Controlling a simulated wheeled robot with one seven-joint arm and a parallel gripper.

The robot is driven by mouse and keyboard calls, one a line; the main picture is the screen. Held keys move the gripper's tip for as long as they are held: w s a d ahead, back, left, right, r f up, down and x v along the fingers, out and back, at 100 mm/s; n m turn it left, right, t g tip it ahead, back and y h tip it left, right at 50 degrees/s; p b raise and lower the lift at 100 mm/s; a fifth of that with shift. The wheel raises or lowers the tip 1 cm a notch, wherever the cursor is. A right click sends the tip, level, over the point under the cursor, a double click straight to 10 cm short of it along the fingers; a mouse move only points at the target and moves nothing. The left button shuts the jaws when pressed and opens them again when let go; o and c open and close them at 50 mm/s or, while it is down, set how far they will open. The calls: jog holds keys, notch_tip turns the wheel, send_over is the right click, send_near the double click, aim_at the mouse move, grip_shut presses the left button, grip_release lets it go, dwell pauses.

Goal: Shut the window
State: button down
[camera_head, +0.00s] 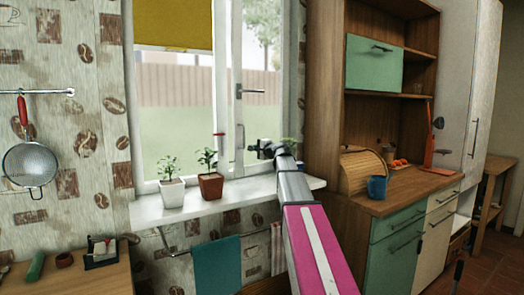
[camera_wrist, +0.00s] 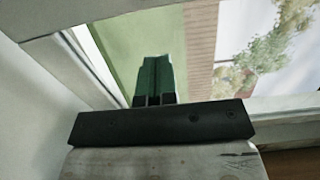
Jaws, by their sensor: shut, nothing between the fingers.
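The white-framed window (camera_head: 222,90) stands above a white sill in the head view. Its grey handle (camera_head: 250,91) sticks out to the right from the upright middle frame. How far the window stands open I cannot tell. My gripper (camera_head: 256,149) is low at the window's right part, just above the sill, below and a little right of the handle. In the wrist view my gripper (camera_wrist: 154,78) has its dark green fingers together and empty, in front of the glass. White frame parts (camera_wrist: 62,72) lie to its left. Contact with the frame cannot be told.
A white pot (camera_head: 172,193) and a brown pot (camera_head: 211,186), each with a plant, stand on the sill (camera_head: 150,213) left of my arm. A third plant (camera_head: 291,146) is partly hidden behind my arm. A wooden cabinet (camera_head: 322,100) stands close on the right.

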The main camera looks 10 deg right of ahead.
jog(key=shift+x, duration=0.95)
